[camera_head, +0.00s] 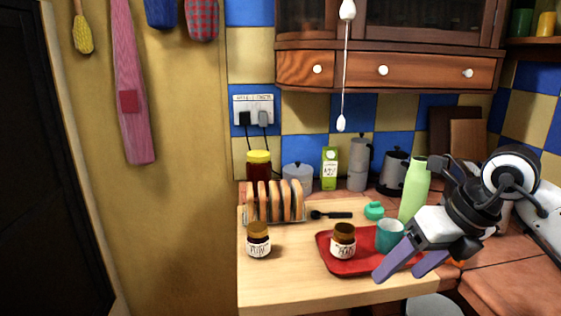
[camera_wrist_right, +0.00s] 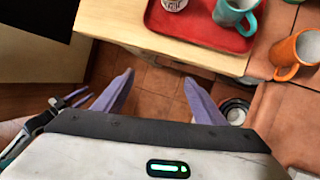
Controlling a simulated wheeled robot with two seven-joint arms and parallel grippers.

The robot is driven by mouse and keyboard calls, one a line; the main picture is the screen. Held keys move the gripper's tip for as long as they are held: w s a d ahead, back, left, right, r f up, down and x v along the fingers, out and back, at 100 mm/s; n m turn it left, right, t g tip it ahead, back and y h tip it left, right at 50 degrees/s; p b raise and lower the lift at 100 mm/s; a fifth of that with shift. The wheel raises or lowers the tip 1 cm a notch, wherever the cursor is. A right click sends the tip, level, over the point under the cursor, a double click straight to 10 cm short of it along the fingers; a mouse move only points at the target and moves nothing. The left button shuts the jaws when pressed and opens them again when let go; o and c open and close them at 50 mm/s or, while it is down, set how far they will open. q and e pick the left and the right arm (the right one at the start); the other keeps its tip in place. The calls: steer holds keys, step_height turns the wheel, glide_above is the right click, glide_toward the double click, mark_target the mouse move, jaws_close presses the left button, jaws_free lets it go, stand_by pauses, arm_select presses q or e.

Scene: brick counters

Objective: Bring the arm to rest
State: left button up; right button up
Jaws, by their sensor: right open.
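My right gripper (camera_head: 409,268) comes in from the right in the head view, in front of the red tray's right end. Its two purple fingers are apart with nothing between them. In the right wrist view the open fingers (camera_wrist_right: 160,98) hang over the tiled floor, just off the counter's front edge. My left gripper does not show clearly in the head view; a dark, purple-tipped part at the left of the wrist view cannot be made out for sure.
A red tray (camera_head: 330,262) on the wooden counter (camera_head: 285,287) holds a jar (camera_head: 343,240) and a teal mug (camera_head: 390,236). Another jar (camera_head: 258,240), a toast rack (camera_head: 275,203) and a green bottle (camera_head: 414,188) stand nearby. An orange mug (camera_wrist_right: 297,52) is right of the tray.

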steer(key=s+a+m+y, duration=0.2)
steer(key=s+a+y, duration=0.2)
steer(key=a+y, duration=0.55)
steer(key=s+a+m+y, duration=0.2)
steer(key=s+a+y, duration=0.35)
steer(key=a, duration=0.65)
steer(key=w+d+f+m+t+h, duration=0.2)
steer(key=d+f+m+t+h, duration=0.6)
steer(key=m, duration=0.5)
steer(key=w+d+f+m+t+h, duration=0.1)
steer(key=d+f+m+t+h, duration=0.35)
steer(key=f+m, duration=0.7)
steer(key=s+d+f+m+g+h, duration=0.3)
steer(key=s+f+m+g, duration=0.4)
steer(key=s+f, duration=1)
steer(key=shift+f+m, duration=0.45)
steer(key=shift+m, duration=0.2)
